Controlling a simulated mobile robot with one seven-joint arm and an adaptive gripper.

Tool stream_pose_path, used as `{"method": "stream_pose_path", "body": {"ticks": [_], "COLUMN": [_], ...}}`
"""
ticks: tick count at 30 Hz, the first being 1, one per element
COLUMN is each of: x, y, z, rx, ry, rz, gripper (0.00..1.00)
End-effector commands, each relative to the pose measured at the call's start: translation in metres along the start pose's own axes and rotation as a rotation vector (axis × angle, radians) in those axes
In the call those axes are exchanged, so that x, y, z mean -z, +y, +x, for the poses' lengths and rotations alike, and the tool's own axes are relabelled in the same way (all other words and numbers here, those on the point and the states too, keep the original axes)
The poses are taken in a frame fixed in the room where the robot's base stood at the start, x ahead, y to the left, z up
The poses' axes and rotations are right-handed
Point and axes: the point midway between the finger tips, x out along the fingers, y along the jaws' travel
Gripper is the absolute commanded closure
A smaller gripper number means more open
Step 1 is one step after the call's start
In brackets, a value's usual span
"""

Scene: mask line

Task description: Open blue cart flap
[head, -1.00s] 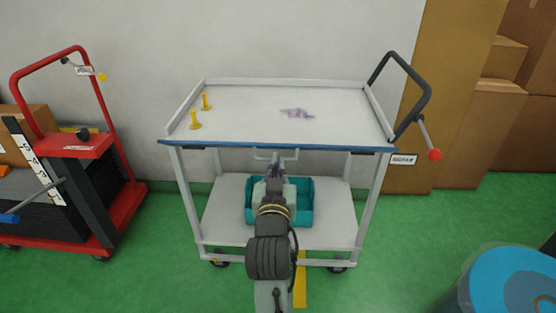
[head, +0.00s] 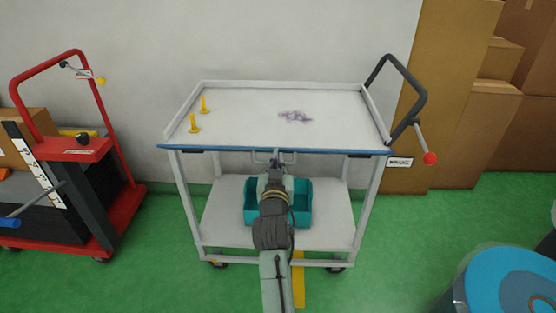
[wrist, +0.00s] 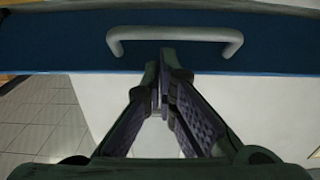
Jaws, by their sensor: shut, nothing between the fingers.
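The cart (head: 275,120) has a white top and a blue flap (head: 330,151) along its front edge, seen nearly edge-on in the head view. In the wrist view the blue flap (wrist: 60,45) spans the top of the picture and carries a grey bar handle (wrist: 175,34). My gripper (wrist: 163,60) is shut and empty, its fingertips just below the handle's middle in the picture. I cannot tell whether they touch it. In the head view my gripper (head: 275,160) is at the middle of the front edge, and my arm hides part of the lower shelf.
Two yellow pegs (head: 194,123) and a purplish smudge or cloth (head: 295,117) are on the cart top. A teal bin (head: 304,203) sits on the lower shelf. A red trolley (head: 125,205) stands left, a blue drum (head: 510,285) front right.

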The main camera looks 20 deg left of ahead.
Motion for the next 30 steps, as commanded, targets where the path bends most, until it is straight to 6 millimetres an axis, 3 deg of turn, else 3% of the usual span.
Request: {"method": "stream_pose_path", "body": {"ticks": [30], "x": [-0.017], "y": [0.000], "z": [-0.005], "rx": [-0.002], "ry": [0.133], "rz": [0.001], "gripper": [1.00]}}
